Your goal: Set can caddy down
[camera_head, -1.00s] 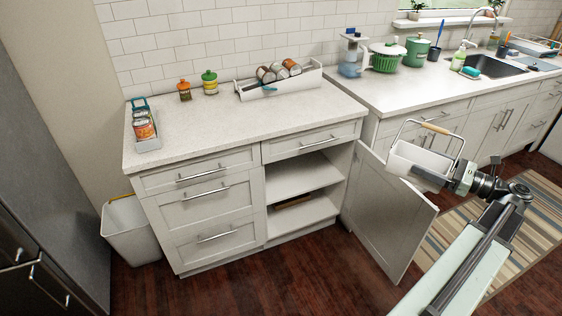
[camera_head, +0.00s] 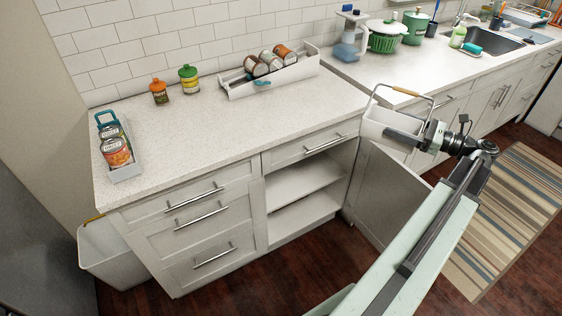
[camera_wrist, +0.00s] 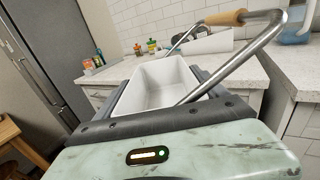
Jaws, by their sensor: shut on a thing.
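The can caddy (camera_head: 376,124) is a white open box with a metal bail handle and a wooden grip. My gripper (camera_head: 405,138) is shut on it and holds it in the air, in front of the counter's right part and above the open cabinet door. In the wrist view the caddy (camera_wrist: 157,86) lies between my gripper's fingers (camera_wrist: 160,92), and it looks empty. Its handle stands raised. The counter top (camera_head: 235,130) is at about the caddy's height.
A grey tray (camera_head: 126,173) with cans stands at the counter's left end. Two jars (camera_head: 160,92) and a white rack (camera_head: 240,92) with several cans stand along the back wall. The counter's middle is clear. The lower cabinet door (camera_head: 380,195) hangs open below the caddy.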

